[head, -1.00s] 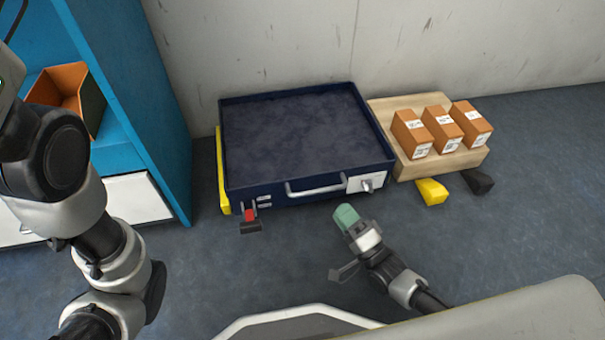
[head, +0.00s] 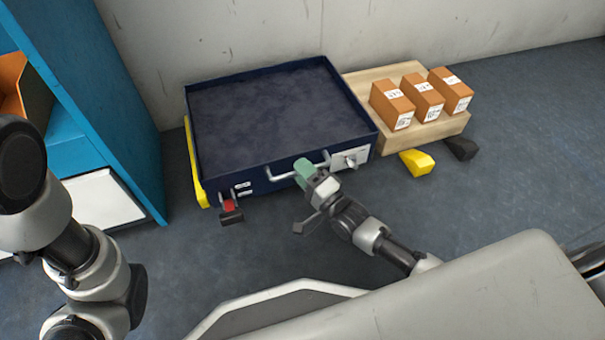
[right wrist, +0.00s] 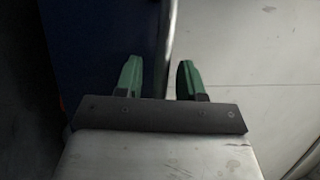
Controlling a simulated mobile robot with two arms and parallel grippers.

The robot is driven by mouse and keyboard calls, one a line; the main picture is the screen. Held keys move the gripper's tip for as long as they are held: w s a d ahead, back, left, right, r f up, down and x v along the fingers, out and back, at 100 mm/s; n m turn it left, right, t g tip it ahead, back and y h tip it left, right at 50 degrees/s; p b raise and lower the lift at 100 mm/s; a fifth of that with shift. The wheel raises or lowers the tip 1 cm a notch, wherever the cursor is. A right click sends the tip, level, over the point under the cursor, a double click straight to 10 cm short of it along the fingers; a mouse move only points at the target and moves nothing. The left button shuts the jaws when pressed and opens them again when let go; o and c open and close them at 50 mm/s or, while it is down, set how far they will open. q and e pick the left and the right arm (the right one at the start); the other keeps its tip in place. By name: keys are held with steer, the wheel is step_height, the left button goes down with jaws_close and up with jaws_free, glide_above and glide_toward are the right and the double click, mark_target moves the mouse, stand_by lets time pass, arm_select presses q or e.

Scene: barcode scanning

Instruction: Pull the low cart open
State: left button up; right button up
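The low cart is a dark blue, shallow open-topped tray (head: 283,112) on the floor against the wall. A silver bar handle (head: 285,177) is on its front face. My right gripper (head: 303,170), with green fingertips, is at the right part of this handle and covers some of it. In the right wrist view its two green fingers (right wrist: 158,78) stand apart. A thin light bar, seemingly the handle (right wrist: 169,40), runs up between them; I cannot tell whether it touches a finger. My left arm shows at the left, but its gripper is out of view.
A wooden pallet (head: 440,133) with three brown boxes (head: 424,97) stands right of the cart, with yellow (head: 417,163) and black (head: 461,148) blocks before it. A blue shelf (head: 115,110) stands left. A red pedal-like part (head: 229,206) is at the cart's front left.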

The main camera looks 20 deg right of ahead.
jaws_close()
stand_by(0.4)
